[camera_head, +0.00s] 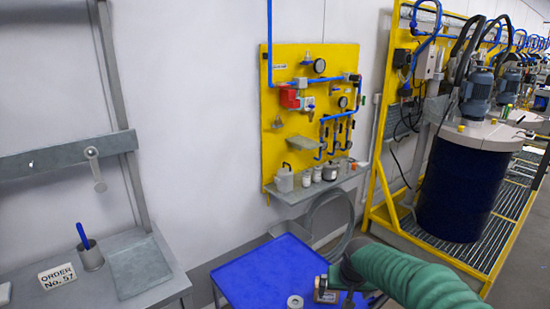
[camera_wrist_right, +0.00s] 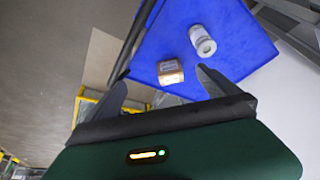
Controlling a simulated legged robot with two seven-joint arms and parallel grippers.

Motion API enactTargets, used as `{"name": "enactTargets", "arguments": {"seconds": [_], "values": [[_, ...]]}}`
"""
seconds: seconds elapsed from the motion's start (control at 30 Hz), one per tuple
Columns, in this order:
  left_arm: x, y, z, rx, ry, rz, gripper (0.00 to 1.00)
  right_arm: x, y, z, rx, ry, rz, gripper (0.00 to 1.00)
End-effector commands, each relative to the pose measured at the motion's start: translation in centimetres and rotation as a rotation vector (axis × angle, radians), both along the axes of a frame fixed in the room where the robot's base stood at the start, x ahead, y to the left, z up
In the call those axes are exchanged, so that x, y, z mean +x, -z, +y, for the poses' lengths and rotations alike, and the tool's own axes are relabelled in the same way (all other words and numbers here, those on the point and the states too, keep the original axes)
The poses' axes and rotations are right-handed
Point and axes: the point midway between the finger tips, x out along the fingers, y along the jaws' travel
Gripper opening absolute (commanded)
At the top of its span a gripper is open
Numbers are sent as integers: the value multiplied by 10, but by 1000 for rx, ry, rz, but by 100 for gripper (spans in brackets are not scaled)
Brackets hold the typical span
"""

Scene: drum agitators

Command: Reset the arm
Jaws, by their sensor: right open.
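My right arm, in a green ribbed sleeve, comes in from the lower right in the head view. My right gripper (camera_head: 345,284) is over the blue tray table (camera_head: 262,268). In the right wrist view the right gripper (camera_wrist_right: 160,82) is open, its two dark fingers spread with nothing held between them. A small brown box (camera_wrist_right: 171,72) and a white jar (camera_wrist_right: 202,40) stand on the blue surface beyond the fingertips. In the head view the box (camera_head: 325,291) is beside the gripper and the jar (camera_head: 295,301) is left of it. My left gripper is not in view.
A yellow panel (camera_head: 285,140) with gauges and blue pipes hangs on the wall above a small shelf (camera_head: 310,188) of containers. A dark blue drum (camera_head: 460,190) stands in a yellow frame at right. A grey workbench (camera_head: 140,265) is at left. Much of the blue surface is clear.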

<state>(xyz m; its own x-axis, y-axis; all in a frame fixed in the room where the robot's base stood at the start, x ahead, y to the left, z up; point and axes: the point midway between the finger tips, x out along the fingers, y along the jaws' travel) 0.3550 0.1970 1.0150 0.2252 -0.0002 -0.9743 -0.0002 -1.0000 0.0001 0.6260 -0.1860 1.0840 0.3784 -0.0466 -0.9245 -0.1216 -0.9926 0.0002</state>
Motion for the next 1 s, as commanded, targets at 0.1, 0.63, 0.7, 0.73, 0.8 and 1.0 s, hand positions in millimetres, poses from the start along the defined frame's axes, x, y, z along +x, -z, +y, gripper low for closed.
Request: {"name": "enactTargets", "arguments": {"seconds": [0.1,0.63,0.7,0.73,0.8,1.0], "values": [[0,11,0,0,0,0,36,-20,15,1,-6,-20,17,100],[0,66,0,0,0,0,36,-178,109,-7,-9,-105,116,100],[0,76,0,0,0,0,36,-210,128,-8,-4,-114,132,100],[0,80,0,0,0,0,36,-224,135,-9,-1,-115,140,100],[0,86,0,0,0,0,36,-250,149,-10,5,-119,152,100],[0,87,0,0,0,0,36,-258,152,-10,7,-120,155,100]]}}
